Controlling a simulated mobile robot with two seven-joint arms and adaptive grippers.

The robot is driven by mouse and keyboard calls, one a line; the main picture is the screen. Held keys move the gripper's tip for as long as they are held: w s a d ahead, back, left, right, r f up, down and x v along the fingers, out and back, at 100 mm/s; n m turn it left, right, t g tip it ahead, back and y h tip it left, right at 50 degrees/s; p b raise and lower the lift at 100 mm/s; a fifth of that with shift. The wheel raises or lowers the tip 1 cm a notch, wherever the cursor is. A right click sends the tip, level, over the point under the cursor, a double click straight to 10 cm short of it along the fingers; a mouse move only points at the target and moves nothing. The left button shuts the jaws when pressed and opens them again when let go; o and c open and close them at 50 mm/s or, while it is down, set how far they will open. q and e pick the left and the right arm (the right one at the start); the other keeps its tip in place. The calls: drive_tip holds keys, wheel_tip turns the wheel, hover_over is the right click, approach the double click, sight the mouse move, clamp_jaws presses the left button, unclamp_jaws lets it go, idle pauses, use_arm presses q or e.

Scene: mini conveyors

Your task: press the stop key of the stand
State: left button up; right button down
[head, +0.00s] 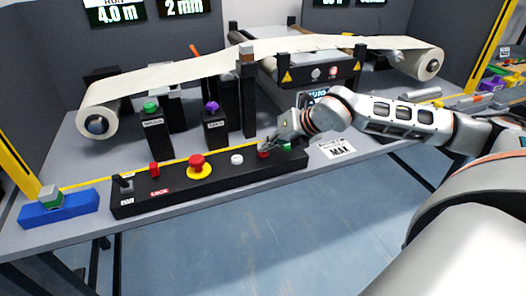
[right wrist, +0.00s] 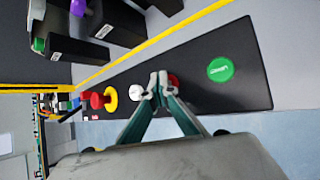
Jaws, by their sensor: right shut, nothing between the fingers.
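The black control panel (head: 218,184) lies along the front edge of the bench. A small red key (head: 264,153) sits near its right end, between a white button (head: 237,159) and a green button (head: 287,146). My right gripper (head: 270,148) is shut and empty, its tips right at the red key. In the right wrist view, the shut fingertips (right wrist: 158,82) partly cover the red key (right wrist: 173,80). I cannot tell whether they touch it. The green button (right wrist: 220,69) is clear of the fingers. My left gripper is not in view.
A red mushroom button on a yellow ring (head: 197,165), a red switch (head: 154,169) and a black selector sit further left on the panel. Posts with green (head: 150,107) and purple (head: 212,107) knobs stand behind it. A conveyor with a pale belt (head: 190,70) stands further back.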

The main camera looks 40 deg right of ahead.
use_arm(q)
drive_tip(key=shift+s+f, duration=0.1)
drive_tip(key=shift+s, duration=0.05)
use_arm(e)
drive_tip(key=shift+f, duration=0.1)
drive_tip(key=shift+r, duration=0.35)
drive_tip(key=shift+r+p, duration=0.4)
drive_tip(key=shift+r, duration=0.2)
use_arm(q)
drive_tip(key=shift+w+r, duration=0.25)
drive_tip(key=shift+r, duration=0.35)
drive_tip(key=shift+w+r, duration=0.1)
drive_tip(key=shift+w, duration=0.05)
